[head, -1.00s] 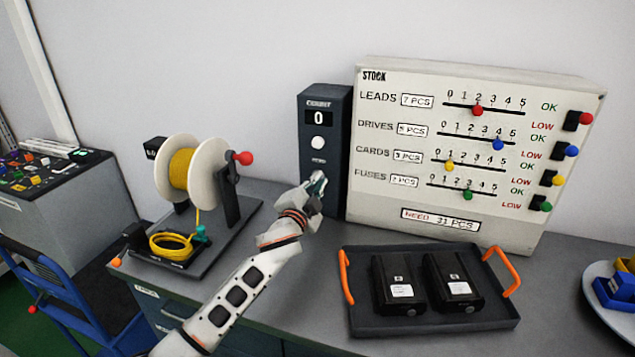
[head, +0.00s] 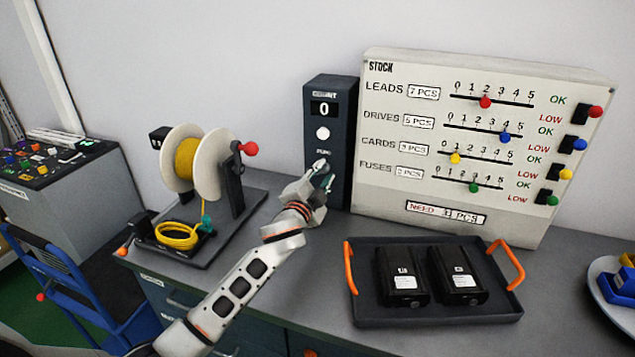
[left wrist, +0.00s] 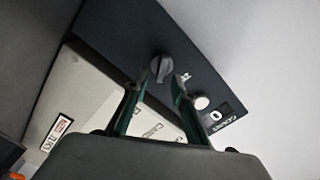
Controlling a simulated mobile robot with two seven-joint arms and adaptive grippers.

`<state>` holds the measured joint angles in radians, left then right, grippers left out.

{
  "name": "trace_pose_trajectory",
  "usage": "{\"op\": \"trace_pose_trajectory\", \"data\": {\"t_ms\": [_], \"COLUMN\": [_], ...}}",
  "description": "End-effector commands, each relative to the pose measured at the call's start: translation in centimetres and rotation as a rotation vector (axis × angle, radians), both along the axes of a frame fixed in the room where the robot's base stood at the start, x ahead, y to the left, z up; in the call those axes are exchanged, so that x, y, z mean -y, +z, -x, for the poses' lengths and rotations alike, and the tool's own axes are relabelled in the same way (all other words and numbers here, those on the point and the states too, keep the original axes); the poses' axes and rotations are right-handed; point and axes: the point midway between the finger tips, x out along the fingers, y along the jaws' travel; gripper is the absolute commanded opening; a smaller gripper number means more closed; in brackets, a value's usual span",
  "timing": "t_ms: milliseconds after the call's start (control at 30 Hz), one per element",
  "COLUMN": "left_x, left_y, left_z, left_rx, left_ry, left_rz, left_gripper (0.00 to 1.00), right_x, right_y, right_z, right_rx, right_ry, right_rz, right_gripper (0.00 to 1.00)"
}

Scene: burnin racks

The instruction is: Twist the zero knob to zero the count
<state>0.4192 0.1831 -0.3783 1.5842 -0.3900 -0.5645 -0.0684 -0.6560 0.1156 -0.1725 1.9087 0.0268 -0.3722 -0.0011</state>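The dark count box (head: 340,140) stands against the wall, with a display (head: 323,109) reading 0 and a round white button (head: 323,134) below it. The zero knob is hidden by my gripper in the head view. In the left wrist view the dark knob (left wrist: 160,69) shows on the box's front, just past and between my fingertips; I cannot tell whether they touch it. My left gripper (head: 323,174) is at the lower front of the box with its fingers apart; it also shows in the left wrist view (left wrist: 159,82). My right gripper is not in view.
The stock board (head: 475,150) with coloured sliders stands right of the box. A black tray (head: 440,314) with orange handles holds two black units in front. A yellow wire spool (head: 187,161) stands left. A plate (head: 603,290) with bins sits far right.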

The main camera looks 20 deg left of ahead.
Motion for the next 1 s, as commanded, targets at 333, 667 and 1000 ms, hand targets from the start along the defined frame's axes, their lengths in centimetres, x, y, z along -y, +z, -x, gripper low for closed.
{"op": "trace_pose_trajectory", "data": {"t_ms": [333,667,1000], "left_x": [-0.2,-0.4,-0.4], "left_y": [-0.1,-0.1,0.0], "left_z": [5.9,10.9,11.6], "left_rx": [-0.001,-0.001,0.0], "left_ry": [-0.002,-0.001,0.0], "left_rz": [0.001,0.0,-0.001], "left_gripper": [0.26,0.26,0.26], "right_x": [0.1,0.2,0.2], "right_y": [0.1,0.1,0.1], "right_z": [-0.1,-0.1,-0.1], "right_rx": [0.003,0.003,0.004], "right_ry": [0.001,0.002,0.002], "right_rz": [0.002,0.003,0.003], "right_gripper": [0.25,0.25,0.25]}}
